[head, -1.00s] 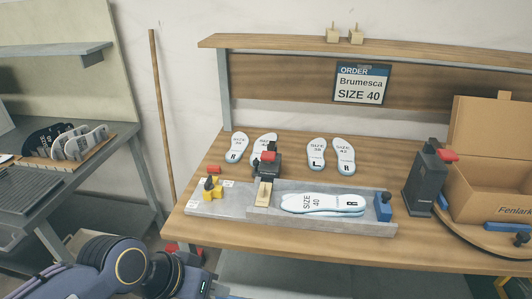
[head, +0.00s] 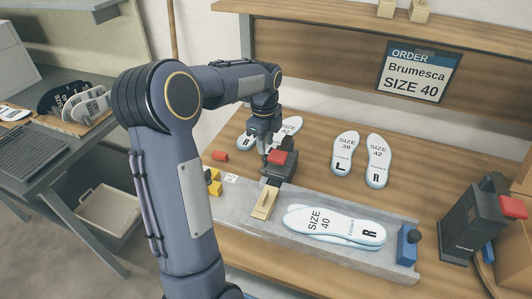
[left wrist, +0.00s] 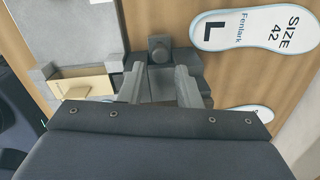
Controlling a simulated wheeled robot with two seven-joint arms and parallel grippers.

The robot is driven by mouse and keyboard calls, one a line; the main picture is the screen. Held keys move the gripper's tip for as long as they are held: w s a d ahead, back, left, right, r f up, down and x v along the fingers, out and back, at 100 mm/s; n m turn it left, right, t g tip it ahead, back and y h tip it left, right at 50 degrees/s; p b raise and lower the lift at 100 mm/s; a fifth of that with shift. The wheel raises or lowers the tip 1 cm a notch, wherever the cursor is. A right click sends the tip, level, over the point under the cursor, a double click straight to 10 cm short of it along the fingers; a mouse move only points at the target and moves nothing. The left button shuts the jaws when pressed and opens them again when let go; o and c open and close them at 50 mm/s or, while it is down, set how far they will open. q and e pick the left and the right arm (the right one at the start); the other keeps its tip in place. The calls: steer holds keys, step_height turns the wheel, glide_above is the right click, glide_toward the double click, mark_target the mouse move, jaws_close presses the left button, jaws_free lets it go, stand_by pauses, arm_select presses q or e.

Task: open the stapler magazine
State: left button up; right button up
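The stapler (head: 281,168) is a dark block with a red top, standing at the back edge of the grey metal fixture (head: 340,245). A tan, narrow piece (head: 264,203) sticks out in front of it; I cannot tell whether this is the magazine. My left gripper (head: 266,150) is just behind and above the stapler, pointing down. In the left wrist view its two fingers (left wrist: 157,85) are apart, with part of the dark stapler body and a round knob (left wrist: 158,48) showing between and beyond them. Contact is not clear. My right gripper is out of view.
White size 40 insoles (head: 335,224) lie stacked on the fixture, with a blue clamp (head: 407,244) at its right end. Loose insoles (head: 345,152) lie behind. A black device with a red top (head: 472,222) stands at the right.

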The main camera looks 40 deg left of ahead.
mark_target(266, 156)
arm_select(q)
step_height(266, 156, down, 5)
steer(key=shift+w+f, duration=0.1)
steer(key=shift+w, duration=0.05)
jaws_close()
